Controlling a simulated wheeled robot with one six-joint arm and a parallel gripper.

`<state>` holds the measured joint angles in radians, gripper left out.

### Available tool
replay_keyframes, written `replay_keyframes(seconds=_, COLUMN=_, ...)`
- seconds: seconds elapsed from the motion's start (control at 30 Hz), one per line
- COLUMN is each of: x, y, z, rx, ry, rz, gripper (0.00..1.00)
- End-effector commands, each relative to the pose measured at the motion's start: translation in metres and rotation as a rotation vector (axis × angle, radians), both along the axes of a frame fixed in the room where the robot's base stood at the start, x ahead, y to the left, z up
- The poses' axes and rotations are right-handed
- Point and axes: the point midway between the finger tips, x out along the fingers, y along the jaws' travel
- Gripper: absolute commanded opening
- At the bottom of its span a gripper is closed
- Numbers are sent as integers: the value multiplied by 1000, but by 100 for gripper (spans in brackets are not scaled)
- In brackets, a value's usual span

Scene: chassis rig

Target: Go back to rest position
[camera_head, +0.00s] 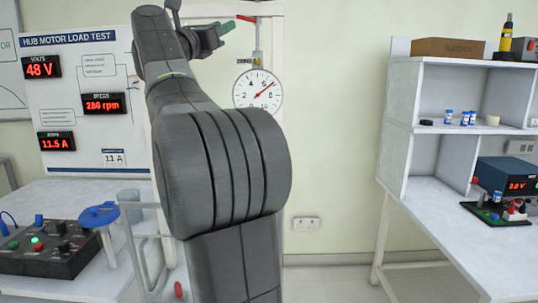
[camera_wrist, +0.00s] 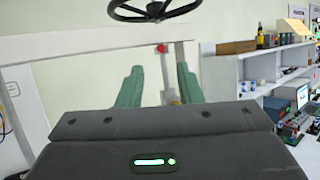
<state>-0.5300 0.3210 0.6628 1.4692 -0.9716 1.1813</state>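My gripper (camera_head: 226,30) is raised at the top of the head view, left of centre, in front of the test rig's frame. A green finger shows there beside the wrist. In the wrist view my gripper (camera_wrist: 158,70) has two green fingers standing well apart, with no object clamped between them. A thin grey post with a red knob (camera_wrist: 161,48) shows in the gap, apparently beyond the fingers. My arm hides part of the rig in the head view.
The hub motor panel (camera_head: 85,60) reads 48 V, 280 rpm and 11.5 A. A dial gauge (camera_head: 258,90) hangs by my arm. A shelf bench (camera_head: 400,110) stands right. A spoked wheel (camera_wrist: 155,12) is above.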

Motion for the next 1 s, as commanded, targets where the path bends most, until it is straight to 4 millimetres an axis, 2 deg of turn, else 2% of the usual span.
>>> replay_keyframes(seconds=0.2, x=-31, y=20, z=-16, rx=0, ry=0, rz=3, gripper=32)
replay_keyframes(seconds=0.3, x=-37, y=23, z=-18, rx=0, ry=-1, rz=-1, gripper=32)
replay_keyframes(seconds=1.0, x=71, y=-46, z=37, rx=1, ry=0, rz=-4, gripper=32)
